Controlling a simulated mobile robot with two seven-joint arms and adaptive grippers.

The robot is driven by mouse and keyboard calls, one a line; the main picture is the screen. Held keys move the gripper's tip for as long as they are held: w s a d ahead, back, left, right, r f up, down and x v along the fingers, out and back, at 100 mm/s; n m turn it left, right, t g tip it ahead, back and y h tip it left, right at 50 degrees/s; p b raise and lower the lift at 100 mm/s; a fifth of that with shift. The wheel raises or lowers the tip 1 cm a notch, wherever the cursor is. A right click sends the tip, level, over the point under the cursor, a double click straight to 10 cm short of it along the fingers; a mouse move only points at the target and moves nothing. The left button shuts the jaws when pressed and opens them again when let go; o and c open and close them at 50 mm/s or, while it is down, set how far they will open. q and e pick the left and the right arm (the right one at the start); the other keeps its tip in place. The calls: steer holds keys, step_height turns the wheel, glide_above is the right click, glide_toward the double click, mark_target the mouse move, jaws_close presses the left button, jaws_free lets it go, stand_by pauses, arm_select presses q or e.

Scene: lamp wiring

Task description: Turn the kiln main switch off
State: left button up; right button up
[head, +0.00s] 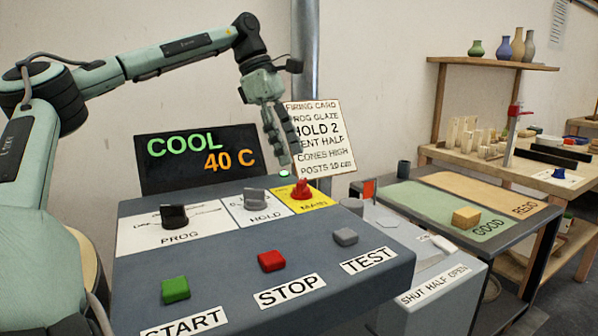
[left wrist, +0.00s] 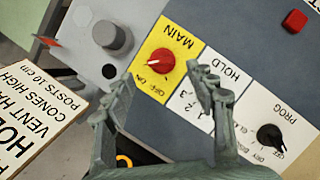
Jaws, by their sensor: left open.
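The kiln main switch (head: 301,189) is a red knob on a yellow plate marked MAIN, at the back right of the grey control panel (head: 210,240). In the left wrist view the red knob (left wrist: 161,59) shows a pale pointer line and the labels OFF and ON beside it. The pointer is aimed to the left there, toward the ON side. My left gripper (head: 283,160) hangs just above and behind the knob, fingers down. In the left wrist view its two fingers (left wrist: 163,82) are apart and empty, with the knob beyond the gap. My right gripper is not in view.
The HOLD knob (head: 255,198) and PROG knob (head: 174,216) sit left of the switch. START (head: 176,289), STOP (head: 271,260) and TEST (head: 345,236) buttons are in front. A firing card (head: 325,135) stands close behind the gripper. The display (head: 198,157) reads COOL 40 C.

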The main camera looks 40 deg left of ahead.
mark_target(302, 180)
arm_select(q)
steer(key=x, duration=0.4)
steer(key=shift+f, duration=0.2)
steer(key=shift+d+f, duration=0.15)
steer(key=shift+f, duration=0.2)
steer(key=shift+w+d+f, duration=0.1)
steer(key=shift+w+f, duration=0.05)
steer(key=shift+f, duration=0.15)
steer(key=c, duration=1.1)
steer(key=shift+c, duration=0.3)
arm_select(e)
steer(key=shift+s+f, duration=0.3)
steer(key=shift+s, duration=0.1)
